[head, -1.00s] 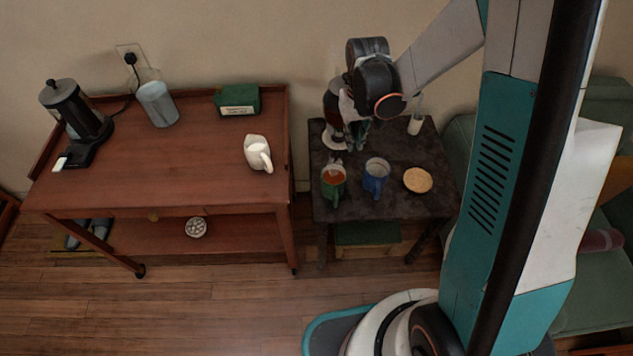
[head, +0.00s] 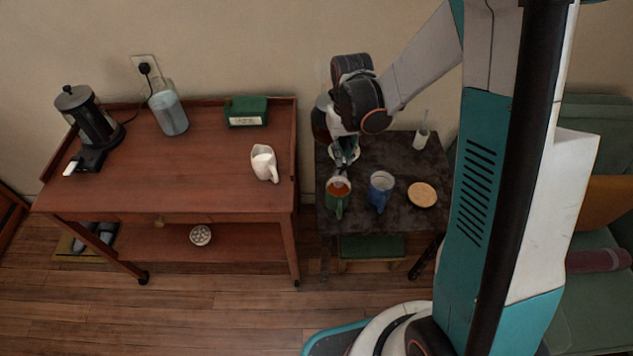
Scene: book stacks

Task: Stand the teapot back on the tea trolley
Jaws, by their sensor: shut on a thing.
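The teapot appears as a dark brown rounded body (head: 320,118), mostly hidden behind my gripper. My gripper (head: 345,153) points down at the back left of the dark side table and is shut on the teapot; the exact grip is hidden. The teapot is at the table's back left edge, near the gap to the trolley, and seems raised. A pale round disc partly shows on the table below the gripper. The reddish wooden tea trolley (head: 200,165) stands to the left, its top lower than its raised back and side rims.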

